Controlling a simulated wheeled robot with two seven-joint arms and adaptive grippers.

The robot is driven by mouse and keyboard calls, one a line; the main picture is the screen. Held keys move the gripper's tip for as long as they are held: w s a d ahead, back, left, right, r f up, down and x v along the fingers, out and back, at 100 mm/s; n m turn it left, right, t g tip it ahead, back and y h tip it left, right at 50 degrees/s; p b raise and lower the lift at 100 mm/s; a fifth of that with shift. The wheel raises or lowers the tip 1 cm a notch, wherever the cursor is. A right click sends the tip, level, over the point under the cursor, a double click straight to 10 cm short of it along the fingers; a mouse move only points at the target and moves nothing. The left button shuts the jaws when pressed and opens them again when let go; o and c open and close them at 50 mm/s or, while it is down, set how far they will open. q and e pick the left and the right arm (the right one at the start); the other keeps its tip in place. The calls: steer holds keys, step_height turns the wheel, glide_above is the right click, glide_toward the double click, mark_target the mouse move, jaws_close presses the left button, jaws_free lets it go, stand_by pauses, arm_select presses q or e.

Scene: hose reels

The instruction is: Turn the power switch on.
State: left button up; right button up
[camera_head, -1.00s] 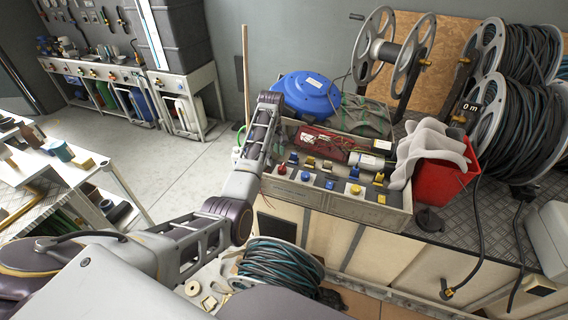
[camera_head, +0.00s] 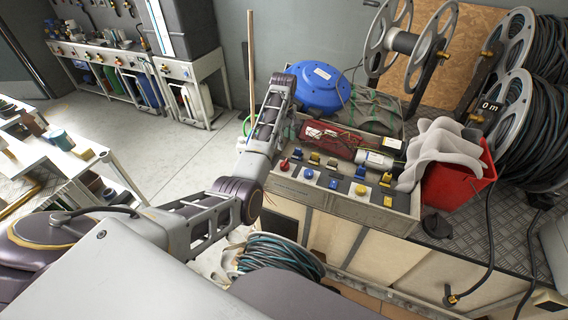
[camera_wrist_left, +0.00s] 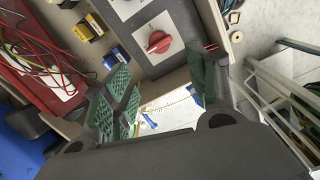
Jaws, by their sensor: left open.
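The likely power switch is a red rotary knob (camera_wrist_left: 157,42) on a pale square plate in the left wrist view. In the head view a red knob (camera_head: 284,165) sits at the left end of the grey control panel (camera_head: 345,207), just right of my left arm. My left gripper (camera_wrist_left: 165,88) is open and empty, its green-padded fingers spread below the knob in the wrist view, with no visible contact. In the head view my left arm reaches up beside the panel, and its fingers cannot be made out. My right gripper is not in view.
Behind are a red tray with wires (camera_head: 325,134) and a blue reel (camera_head: 318,88). A red bin (camera_head: 455,186) with grey cloth and large hose reels (camera_head: 517,90) stand right. Open floor (camera_head: 150,135) lies left.

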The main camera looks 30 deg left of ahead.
mark_target(284, 163)
arm_select(q)
step_height(284, 163, down, 12)
steer(key=shift+r, duration=0.1)
steer(key=shift+f, duration=1)
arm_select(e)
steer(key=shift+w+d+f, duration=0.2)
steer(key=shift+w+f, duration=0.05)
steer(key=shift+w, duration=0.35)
arm_select(q)
steer(key=c, duration=0.8)
